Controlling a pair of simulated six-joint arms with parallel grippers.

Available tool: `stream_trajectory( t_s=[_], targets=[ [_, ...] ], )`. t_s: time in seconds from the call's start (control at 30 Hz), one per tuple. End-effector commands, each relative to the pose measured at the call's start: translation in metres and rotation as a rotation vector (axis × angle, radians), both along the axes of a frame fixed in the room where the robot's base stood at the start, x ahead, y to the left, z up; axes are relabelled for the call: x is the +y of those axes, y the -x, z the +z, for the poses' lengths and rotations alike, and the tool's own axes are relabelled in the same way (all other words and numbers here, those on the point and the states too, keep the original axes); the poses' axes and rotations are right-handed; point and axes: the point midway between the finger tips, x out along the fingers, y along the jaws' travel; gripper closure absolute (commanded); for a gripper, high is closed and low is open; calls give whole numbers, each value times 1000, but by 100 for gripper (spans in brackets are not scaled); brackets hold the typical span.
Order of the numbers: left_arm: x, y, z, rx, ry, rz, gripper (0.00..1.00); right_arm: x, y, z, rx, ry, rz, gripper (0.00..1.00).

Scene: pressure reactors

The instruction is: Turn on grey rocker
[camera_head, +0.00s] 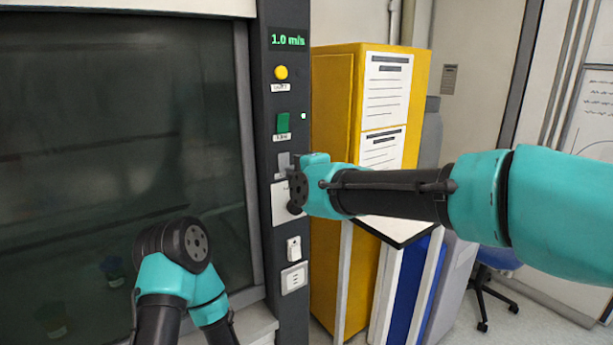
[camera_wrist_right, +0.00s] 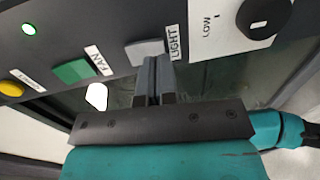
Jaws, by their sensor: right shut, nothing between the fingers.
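The grey rocker (camera_head: 283,161) sits on the dark vertical panel, below the green rocker. In the right wrist view the grey rocker (camera_wrist_right: 146,48) is beside a label reading LIGHT. My right gripper (camera_wrist_right: 152,68) is shut and empty. Its fingertips are at the lower edge of the grey rocker and overlap it in the picture; I cannot tell whether they touch it. In the head view my right wrist hides part of the panel just below the rocker. My left arm shows at the lower left, but its gripper is not visible.
The green rocker (camera_head: 283,123), labelled FAN, and a yellow button (camera_head: 281,72) are above. A lit green indicator (camera_wrist_right: 29,28) shows on the panel. A black knob (camera_wrist_right: 264,14) and sockets (camera_head: 294,278) are lower. A glass sash (camera_head: 120,130) is left; a yellow cabinet (camera_head: 334,130) is right.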

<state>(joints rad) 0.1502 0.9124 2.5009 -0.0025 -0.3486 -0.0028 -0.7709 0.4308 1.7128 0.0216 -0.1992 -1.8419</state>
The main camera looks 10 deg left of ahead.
Motion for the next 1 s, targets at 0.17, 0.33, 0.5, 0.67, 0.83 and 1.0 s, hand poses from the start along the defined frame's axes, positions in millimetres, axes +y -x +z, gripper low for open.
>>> stream_trajectory(
  t_s=[0.17,0.33,0.5,0.67,0.83,1.0],
  targets=[
    [0,0,0,0,0,0,57,10,-10,-2,0,0,0,100],
    [0,0,0,0,0,0,57,12,-11,-2,0,0,0,100],
    [0,0,0,0,0,0,57,12,-11,-2,0,0,0,100],
    [0,0,0,0,0,0,57,15,-14,-4,1,1,0,100],
    [0,0,0,0,0,0,57,15,-14,-3,0,0,0,100],
    [0,0,0,0,0,0,57,12,-10,-4,-1,1,1,100]
  ],
)
